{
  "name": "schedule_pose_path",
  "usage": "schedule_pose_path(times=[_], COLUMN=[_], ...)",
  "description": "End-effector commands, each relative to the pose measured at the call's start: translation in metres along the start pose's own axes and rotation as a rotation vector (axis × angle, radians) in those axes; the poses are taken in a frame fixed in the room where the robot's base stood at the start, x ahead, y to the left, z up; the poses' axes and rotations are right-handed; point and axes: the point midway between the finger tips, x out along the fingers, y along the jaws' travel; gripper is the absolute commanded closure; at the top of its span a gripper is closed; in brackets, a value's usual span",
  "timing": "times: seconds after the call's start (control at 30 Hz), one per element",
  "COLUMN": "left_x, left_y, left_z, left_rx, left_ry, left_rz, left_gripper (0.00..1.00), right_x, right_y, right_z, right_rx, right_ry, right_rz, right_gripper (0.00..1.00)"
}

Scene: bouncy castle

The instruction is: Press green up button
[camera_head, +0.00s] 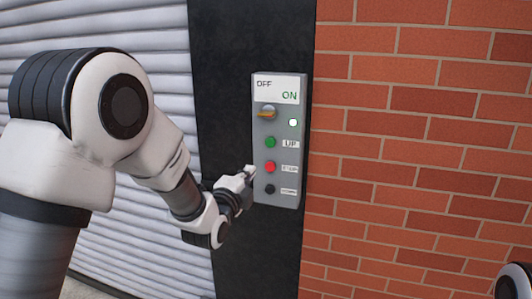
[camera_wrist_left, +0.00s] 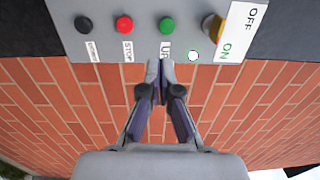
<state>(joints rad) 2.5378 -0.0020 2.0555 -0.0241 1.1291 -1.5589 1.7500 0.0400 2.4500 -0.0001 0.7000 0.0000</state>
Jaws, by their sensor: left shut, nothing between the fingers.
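The green up button (camera_head: 270,142) sits on a grey control box (camera_head: 290,120) fixed to a dark post, below the orange-handled OFF/ON switch (camera_head: 267,113) and above the red stop button (camera_head: 270,167). In the left wrist view the green button (camera_wrist_left: 167,25) shows beyond my fingertips. My left gripper (camera_head: 249,172) is shut and empty beside the lower left part of the box. Its closed fingertips (camera_wrist_left: 160,68) point towards the green button's UP label. I cannot tell whether they touch the box. My right gripper is not in view.
A black button (camera_head: 270,189) is lowest on the box, and a white light (camera_head: 293,122) is near the switch. A red brick wall (camera_head: 420,150) stands right of the post (camera_head: 230,60); a ribbed white shutter (camera_head: 150,25) stands left.

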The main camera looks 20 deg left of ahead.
Motion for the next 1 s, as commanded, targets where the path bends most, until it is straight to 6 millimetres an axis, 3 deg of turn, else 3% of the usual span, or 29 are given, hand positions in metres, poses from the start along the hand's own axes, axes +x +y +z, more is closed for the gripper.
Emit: schedule_pose_path(times=[0.27,0.8,1.0], left_x=[0.013,0.122,0.139], left_y=[-0.002,-0.004,0.0], left_z=[0.0,0.0,0.0], left_rx=[-0.001,-0.001,-0.001], left_ry=[0.0,0.0,0.0], left_rz=[0.0,0.001,0.002], left_gripper=[1.0,1.0,1.0], right_x=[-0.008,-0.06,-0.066], right_y=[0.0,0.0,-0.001], right_z=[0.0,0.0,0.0], right_rx=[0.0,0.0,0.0], right_ry=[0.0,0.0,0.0], right_rz=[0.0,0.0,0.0], right_gripper=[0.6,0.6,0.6])
